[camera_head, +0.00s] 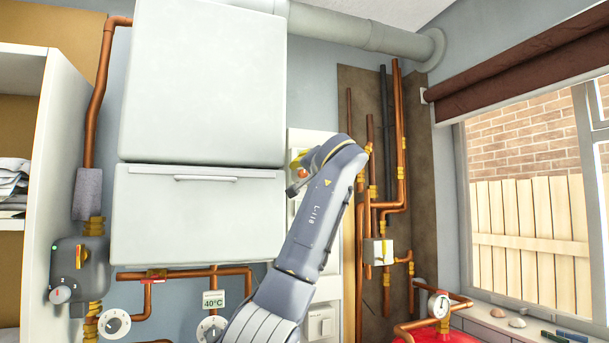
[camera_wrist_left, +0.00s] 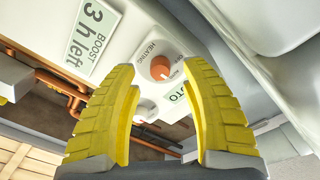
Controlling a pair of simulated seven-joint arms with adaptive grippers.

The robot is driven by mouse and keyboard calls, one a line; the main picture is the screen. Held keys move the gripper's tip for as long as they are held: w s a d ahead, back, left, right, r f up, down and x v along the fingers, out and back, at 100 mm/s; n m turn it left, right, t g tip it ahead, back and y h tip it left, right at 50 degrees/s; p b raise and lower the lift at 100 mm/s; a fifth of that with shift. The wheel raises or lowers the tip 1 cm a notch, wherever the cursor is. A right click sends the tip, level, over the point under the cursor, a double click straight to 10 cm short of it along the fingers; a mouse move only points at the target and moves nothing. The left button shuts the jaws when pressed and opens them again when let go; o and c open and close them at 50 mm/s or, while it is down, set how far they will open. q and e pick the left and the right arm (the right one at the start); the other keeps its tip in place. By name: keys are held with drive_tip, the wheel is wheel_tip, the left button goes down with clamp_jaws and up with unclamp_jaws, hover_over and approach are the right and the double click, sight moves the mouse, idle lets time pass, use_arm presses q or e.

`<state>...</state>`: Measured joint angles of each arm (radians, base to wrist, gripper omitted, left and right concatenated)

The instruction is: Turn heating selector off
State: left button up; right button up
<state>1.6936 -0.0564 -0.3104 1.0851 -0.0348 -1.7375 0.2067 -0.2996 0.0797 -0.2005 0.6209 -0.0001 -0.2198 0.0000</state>
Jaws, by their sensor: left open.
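The heating selector (camera_wrist_left: 160,68) is a round orange-red knob on a white panel, with the word HEATING printed beside it. Small position labels stand around it, and its exact setting is too small to tell. My left gripper (camera_wrist_left: 162,84) is open, its yellow ribbed fingers spread. In the left wrist view the knob shows between and beyond the fingertips, with nothing held. In the head view my left arm reaches up to the white panel (camera_head: 325,265), and its wrist covers much of it. My right gripper is not in view.
A paler knob (camera_wrist_left: 145,110) is on the same panel. A BOOST 3 h left display (camera_wrist_left: 90,35) is beside the selector. A large white boiler (camera_head: 205,80) hangs left of my arm. Copper pipes (camera_head: 400,150) run to the right, with a window (camera_head: 530,190) beyond.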

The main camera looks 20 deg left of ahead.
use_arm(q)
drive_tip(key=shift+x, duration=1)
drive_tip(key=shift+o, duration=0.2)
clamp_jaws()
